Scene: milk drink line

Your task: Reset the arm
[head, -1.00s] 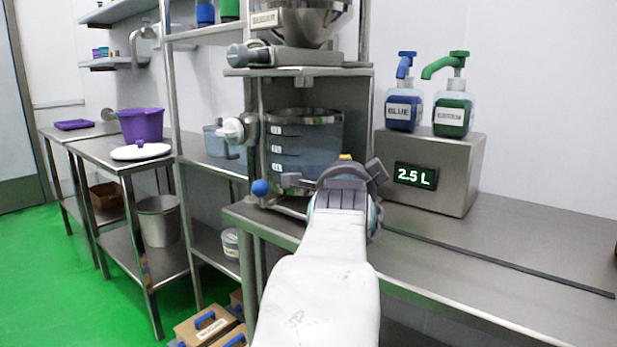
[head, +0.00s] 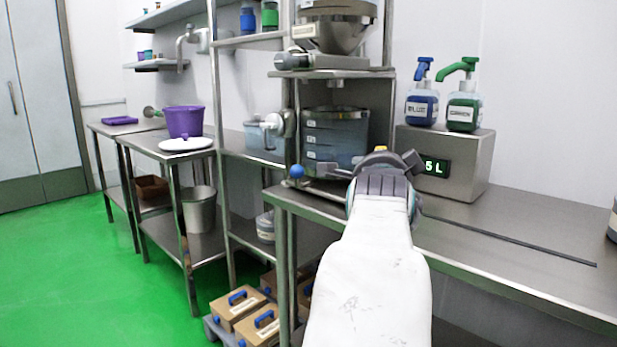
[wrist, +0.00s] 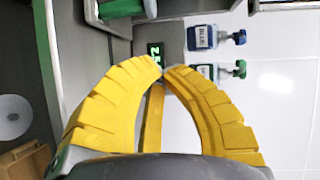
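My arm stretches forward in the head view, over the front of the steel table (head: 500,215). My gripper (wrist: 162,67) shows two curved yellow fingers in the wrist view, their tips meeting or nearly so. Nothing is seen held between them. A yellow bar shows behind the fingers, and I cannot tell what it is. In the head view only a bit of yellow shows past my dark wrist, so the fingers are mostly hidden there.
A steel box with a green display (head: 435,167), partly hidden by my wrist, bears the blue pump bottle (head: 421,105) and green pump bottle (head: 463,110). A clear graduated tank (head: 335,140) stands left of my wrist. Cartons (head: 240,305) sit low left; green floor (head: 70,270) is open.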

